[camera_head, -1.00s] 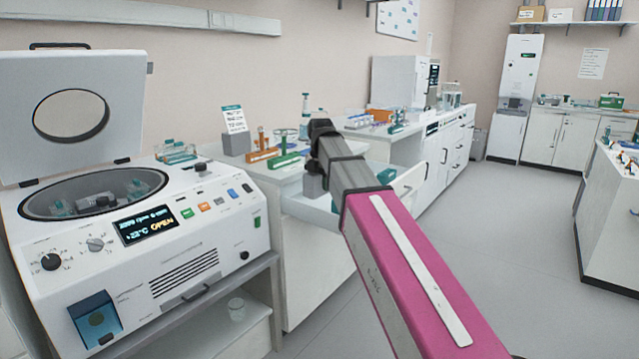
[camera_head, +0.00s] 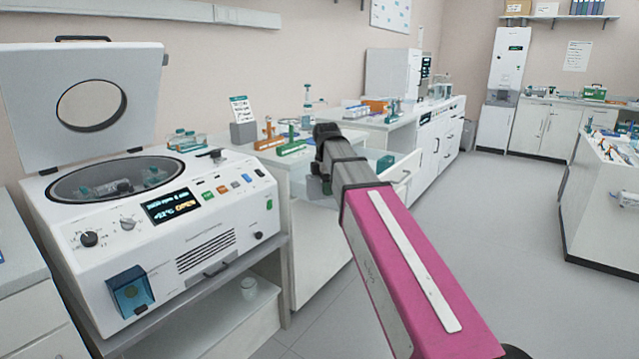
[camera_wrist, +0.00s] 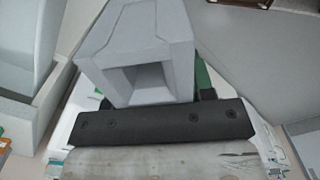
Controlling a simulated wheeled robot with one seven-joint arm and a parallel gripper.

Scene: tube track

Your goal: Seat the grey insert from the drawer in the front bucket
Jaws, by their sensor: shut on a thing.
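My gripper (camera_wrist: 150,108) is shut on the grey insert (camera_wrist: 137,40), a blocky grey piece with a square opening, which fills the top middle of the wrist view. In the head view the insert (camera_head: 318,186) is a small grey shape partly hidden by my arm, by the open drawer (camera_head: 398,172) under the bench. The centrifuge (camera_head: 165,235) stands open at the left, its lid raised and its display lit. Its bowl (camera_head: 122,180) holds a rotor with teal-edged buckets; I cannot tell which is the front bucket.
Orange and green tube racks (camera_head: 292,149) and a sign stand on the bench beside the centrifuge. A white island (camera_head: 605,200) stands at the right. The floor between is free.

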